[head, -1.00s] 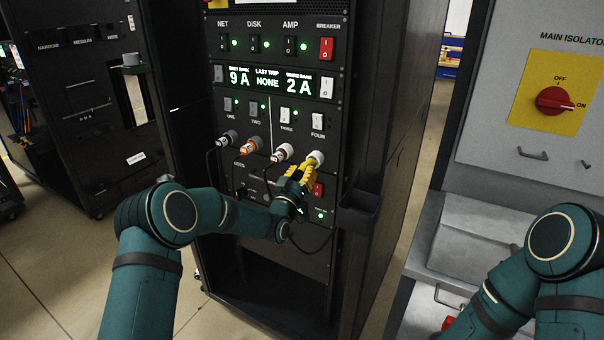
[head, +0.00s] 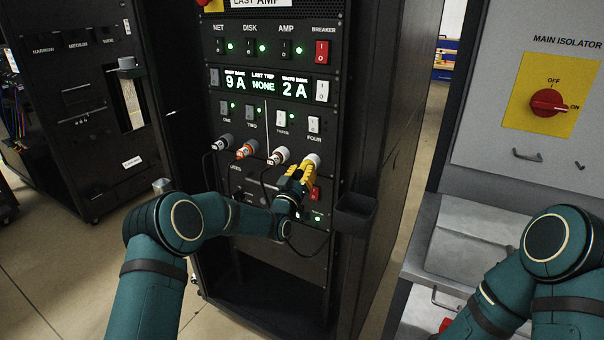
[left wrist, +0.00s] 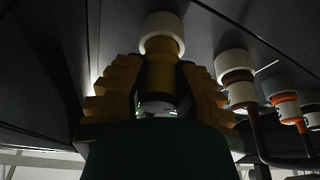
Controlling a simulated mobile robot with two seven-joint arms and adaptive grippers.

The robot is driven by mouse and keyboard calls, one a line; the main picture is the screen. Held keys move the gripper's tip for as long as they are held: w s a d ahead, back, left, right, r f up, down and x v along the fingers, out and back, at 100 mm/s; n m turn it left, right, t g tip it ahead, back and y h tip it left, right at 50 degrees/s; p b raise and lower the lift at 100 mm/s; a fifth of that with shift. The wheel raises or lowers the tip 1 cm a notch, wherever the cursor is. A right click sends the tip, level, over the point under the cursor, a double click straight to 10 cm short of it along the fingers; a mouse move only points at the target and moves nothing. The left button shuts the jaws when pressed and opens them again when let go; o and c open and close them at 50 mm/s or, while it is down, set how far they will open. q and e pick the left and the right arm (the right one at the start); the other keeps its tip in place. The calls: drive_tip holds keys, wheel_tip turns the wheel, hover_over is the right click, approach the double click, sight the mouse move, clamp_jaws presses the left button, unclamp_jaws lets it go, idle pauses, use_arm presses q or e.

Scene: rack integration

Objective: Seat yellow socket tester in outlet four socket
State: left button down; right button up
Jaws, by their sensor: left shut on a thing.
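The yellow socket tester (left wrist: 160,75) is between the stepped yellow fingers of my left gripper (head: 299,172), which is shut on it. In the left wrist view the fingers of my left gripper (left wrist: 158,95) flank the tester. The tester's far end meets the white round outlet four socket (head: 313,160), rightmost in its row under the FOUR switch; this socket also shows in the left wrist view (left wrist: 162,25). They look in line, with the tester's tip inside or against the ring; depth cannot be told. My right gripper is out of view.
A black bin (head: 355,213) juts from the rack's right edge. A grey main isolator cabinet (head: 500,130) stands at right.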

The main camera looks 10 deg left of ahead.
use_arm(q)
drive_tip(key=shift+w+d, duration=0.25)
drive_tip(key=shift+w, duration=0.25)
drive_tip(key=c, duration=0.7)
unclamp_jaws()
drive_tip(key=shift+c, duration=0.2)
drive_tip(key=v, duration=1.2)
